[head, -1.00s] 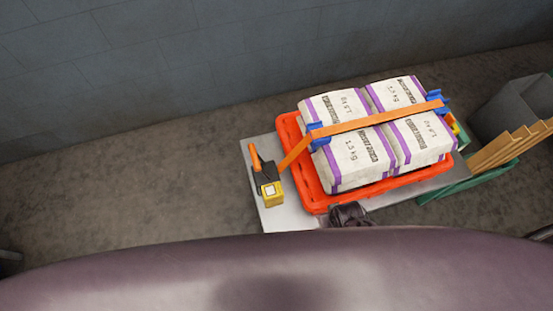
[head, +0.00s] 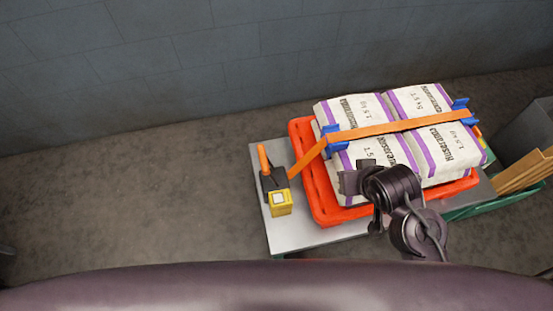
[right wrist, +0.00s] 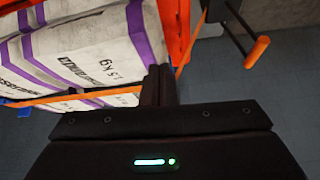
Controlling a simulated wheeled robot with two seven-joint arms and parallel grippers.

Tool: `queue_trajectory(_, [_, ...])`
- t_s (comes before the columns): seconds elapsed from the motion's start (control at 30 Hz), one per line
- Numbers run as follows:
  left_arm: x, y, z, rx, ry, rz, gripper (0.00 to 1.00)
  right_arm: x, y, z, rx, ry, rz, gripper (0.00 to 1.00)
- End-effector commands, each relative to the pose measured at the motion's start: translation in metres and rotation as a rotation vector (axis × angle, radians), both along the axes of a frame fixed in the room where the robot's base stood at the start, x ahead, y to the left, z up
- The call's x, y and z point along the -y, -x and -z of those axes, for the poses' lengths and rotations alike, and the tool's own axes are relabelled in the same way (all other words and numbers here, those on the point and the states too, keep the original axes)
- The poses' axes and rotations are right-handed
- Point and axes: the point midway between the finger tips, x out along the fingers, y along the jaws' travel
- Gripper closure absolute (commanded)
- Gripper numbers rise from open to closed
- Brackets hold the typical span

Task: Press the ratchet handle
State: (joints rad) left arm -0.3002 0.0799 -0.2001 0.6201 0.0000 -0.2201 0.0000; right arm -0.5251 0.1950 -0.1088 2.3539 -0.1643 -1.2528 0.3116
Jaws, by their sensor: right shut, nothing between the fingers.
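The ratchet (head: 273,183) is a black body with an orange handle (head: 264,158), standing on the left end of the grey table. The handle points up. An orange strap (head: 400,126) runs from the ratchet over the white sacks. In the right wrist view the orange handle (right wrist: 257,47) is at the upper right, apart from my gripper. My right gripper (head: 350,182) is over the front of the sacks, right of the ratchet; in the wrist view its fingers (right wrist: 160,82) are together and empty. My left gripper is not in view.
White sacks with purple bands (head: 436,146) lie on an orange pallet (head: 322,210). Blue corner guards (head: 334,137) sit under the strap. A yellow box (head: 280,204) is just in front of the ratchet. A grey bin (head: 525,135) and wooden boards (head: 525,174) stand at right. The table's left end (head: 290,238) has bare room.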

Motion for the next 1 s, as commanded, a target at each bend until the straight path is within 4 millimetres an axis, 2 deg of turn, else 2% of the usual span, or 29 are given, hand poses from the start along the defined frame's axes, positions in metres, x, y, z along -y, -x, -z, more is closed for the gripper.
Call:
queue_trajectory(0.23, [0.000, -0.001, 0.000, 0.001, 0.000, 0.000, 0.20, -0.022, -0.042, 0.014, 0.171, -0.195, 0.017, 1.00])
queue_trajectory(0.4, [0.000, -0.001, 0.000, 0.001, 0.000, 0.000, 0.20, -0.046, -0.059, 0.024, 0.226, -0.468, 0.006, 1.00])
queue_trajectory(0.53, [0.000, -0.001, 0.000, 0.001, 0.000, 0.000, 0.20, -0.060, -0.061, 0.028, 0.195, -0.688, 0.002, 1.00])
queue_trajectory(0.7, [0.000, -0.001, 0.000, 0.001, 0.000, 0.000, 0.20, -0.068, -0.055, 0.029, 0.120, -0.891, 0.008, 1.00])
queue_trajectory(1.0, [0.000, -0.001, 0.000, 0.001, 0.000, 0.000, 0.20, -0.070, -0.051, 0.028, 0.072, -0.989, 0.016, 1.00])
